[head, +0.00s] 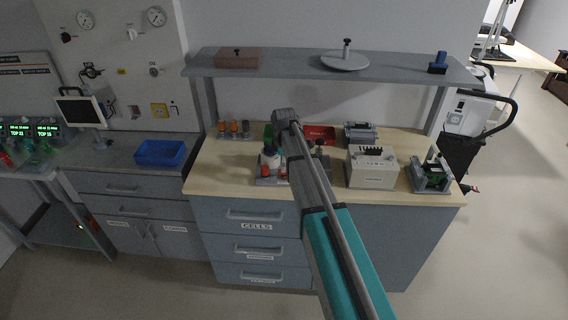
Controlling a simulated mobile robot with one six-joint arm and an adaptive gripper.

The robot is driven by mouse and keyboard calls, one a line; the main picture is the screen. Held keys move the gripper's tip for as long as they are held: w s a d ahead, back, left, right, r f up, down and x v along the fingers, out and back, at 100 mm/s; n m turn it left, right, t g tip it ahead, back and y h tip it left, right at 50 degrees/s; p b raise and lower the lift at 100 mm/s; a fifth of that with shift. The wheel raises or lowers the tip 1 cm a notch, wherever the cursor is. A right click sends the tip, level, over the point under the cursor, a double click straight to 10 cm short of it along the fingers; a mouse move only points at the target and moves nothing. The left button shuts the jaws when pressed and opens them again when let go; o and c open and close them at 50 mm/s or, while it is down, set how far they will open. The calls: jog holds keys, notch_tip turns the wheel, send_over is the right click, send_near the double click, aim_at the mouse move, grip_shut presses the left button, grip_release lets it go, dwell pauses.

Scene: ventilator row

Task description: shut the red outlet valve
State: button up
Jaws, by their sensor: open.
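A small assembly (270,168) with a green upper part, a white body and small red parts stands on the wooden worktop, left of my arm. I cannot tell whether one of its red parts is the red outlet valve, and no valve handle position can be read. My arm reaches up from the bottom of the head view to a grey joint above the worktop, partly covering what lies behind it. The fingers of my gripper do not show, so their place relative to any valve cannot be told.
The worktop also holds a red tray (320,133), a pale box with black tops (372,168) and a green circuit-board unit (432,176). A grey shelf (290,64) runs above. A blue bin (160,153) sits left, below wall gauges (156,17).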

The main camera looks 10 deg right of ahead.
jog(key=shift+r+p, duration=5.25)
jog(key=shift+r, duration=0.35)
jog(key=s+f+m+b, duration=0.3)
jog(key=s+m, duration=0.4)
jog(key=s, duration=0.3)
jog(key=s+f+m+b, duration=0.4)
jog(key=s+m, duration=0.2)
jog(key=s, duration=0.5)
jog(key=s+f+m+b, duration=0.1)
jog(key=s+f+b, duration=0.1)
jog(key=f+b, duration=1)
jog(key=s+f+m+b, duration=0.1)
jog(key=s+f+b, duration=0.1)
jog(key=f+b, duration=1)
jog(key=shift+d+f+b, duration=0.25)
jog(key=shift+f+b, duration=0.05)
notch_tip(320, 180, up, 15)
jog(key=s+p, duration=0.1)
jog(key=p, duration=1.3)
jog(key=shift+f+p, duration=0.15)
jog(key=shift+p, duration=0.2)
